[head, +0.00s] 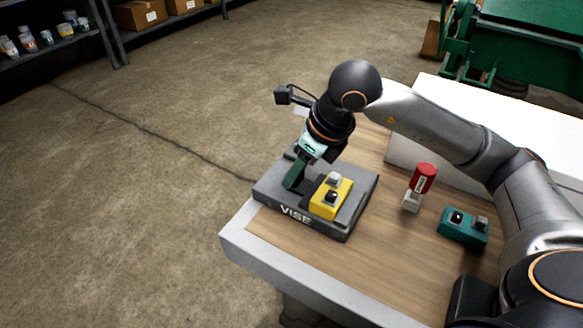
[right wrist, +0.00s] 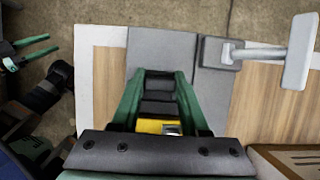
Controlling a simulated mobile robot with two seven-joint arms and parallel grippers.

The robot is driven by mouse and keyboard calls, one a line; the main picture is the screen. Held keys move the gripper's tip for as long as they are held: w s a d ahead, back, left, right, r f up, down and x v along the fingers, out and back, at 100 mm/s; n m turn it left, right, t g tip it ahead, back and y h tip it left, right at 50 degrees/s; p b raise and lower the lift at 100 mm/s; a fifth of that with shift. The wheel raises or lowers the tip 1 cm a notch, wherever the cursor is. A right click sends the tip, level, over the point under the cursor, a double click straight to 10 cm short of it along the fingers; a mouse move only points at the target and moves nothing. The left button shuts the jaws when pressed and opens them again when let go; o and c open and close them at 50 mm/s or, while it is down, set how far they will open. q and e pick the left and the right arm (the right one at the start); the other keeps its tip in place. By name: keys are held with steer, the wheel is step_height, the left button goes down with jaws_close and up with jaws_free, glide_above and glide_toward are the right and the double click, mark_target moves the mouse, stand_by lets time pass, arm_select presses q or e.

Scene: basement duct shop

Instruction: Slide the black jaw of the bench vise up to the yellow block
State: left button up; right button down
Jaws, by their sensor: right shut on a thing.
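The grey vise base (head: 330,228), marked VISE, lies flat near the table's corner. The yellow block (head: 322,208), with grey and black knobs on top, sits on it. My right gripper (head: 292,183) reaches down just left of the block. In the right wrist view its green fingers are closed on the sides of the black jaw (right wrist: 158,106). The yellow block (right wrist: 149,126) shows partly beyond the jaw, near the finger bases. I cannot tell whether jaw and block touch. In the head view the gripper mostly hides the jaw. My left gripper (right wrist: 34,47) is open and empty at the wrist view's left edge.
A grey T-shaped piece (right wrist: 262,52) shows in the wrist view. My right arm crosses above the table's right side.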

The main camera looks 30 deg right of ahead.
steer(key=shift+c, duration=2)
jaws_free()
steer(key=shift+r, duration=0.1)
steer(key=p+v, duration=0.1)
steer(key=v, duration=1.1)
steer(key=shift+r+p, duration=0.2)
steer(key=shift+p, duration=0.2)
